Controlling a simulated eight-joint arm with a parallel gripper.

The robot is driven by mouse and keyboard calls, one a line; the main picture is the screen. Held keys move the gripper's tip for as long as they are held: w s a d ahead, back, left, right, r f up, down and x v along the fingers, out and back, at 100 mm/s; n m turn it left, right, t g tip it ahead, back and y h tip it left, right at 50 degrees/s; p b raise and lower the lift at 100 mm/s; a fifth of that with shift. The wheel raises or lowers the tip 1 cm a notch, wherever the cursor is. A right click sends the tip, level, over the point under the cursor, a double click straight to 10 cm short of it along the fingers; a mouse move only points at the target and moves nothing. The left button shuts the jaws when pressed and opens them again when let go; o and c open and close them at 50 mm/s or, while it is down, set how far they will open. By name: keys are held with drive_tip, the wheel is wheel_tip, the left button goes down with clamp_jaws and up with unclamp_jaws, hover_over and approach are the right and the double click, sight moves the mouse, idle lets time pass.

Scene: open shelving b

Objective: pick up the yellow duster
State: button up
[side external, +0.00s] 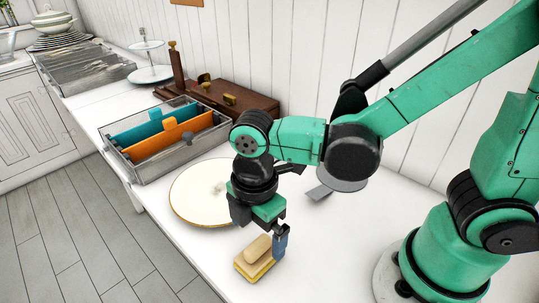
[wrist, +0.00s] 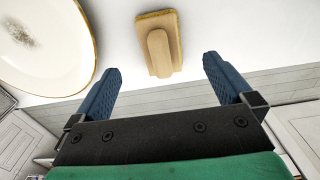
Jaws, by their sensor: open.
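The yellow duster (side external: 245,269) lies on the white counter near its front edge, a block with yellow sides and a rounded tan handle on top. In the wrist view the duster (wrist: 158,45) appears beyond and between my fingertips, with its long side running away from me. My gripper (wrist: 161,66) is open and empty, its two blue fingers on either side of the duster's line and apart from it. In the side view my gripper (side external: 280,243) is just above and right of the duster; only one blue finger shows clearly there.
A large cream plate with a gold rim (side external: 185,208) lies left of the duster. A grey divided tray (side external: 150,172) with teal and orange pieces stands behind it. A brown case (side external: 240,98) and a grey round item (side external: 341,183) are farther back. The counter's front edge is close.

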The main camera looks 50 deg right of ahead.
sight(258, 243)
drive_tip(key=shift+f, duration=2.8)
drive_tip(key=c, duration=1.5)
drive_tip(key=shift+r, duration=0.15)
wheel_tip(258, 243, up, 20)
